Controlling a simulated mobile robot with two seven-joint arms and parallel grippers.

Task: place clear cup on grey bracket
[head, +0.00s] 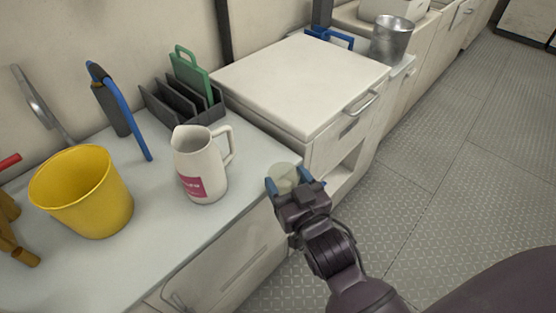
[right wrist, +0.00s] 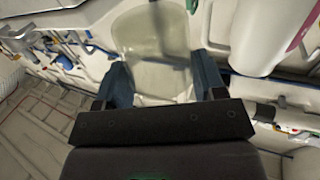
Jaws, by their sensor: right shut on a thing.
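My right gripper (head: 292,186) is shut on the clear cup (head: 283,174), a pale see-through vessel, just off the counter's right edge. In the right wrist view the clear cup (right wrist: 152,40) sits between the two blue fingers (right wrist: 160,84). A dark grey slotted rack (head: 183,104) stands at the back of the counter, holding a green handled board (head: 192,76). A lighter grey bent metal piece (head: 40,103) leans at the back left. I cannot tell which of these is the grey bracket. My left gripper is not in view.
A white pitcher (head: 201,165) with a pink label stands between the rack and my right gripper. A yellow bucket (head: 82,195) is left of it, near a blue hooked piece (head: 119,108). A white cabinet (head: 300,78) and metal cup (head: 391,40) are beyond.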

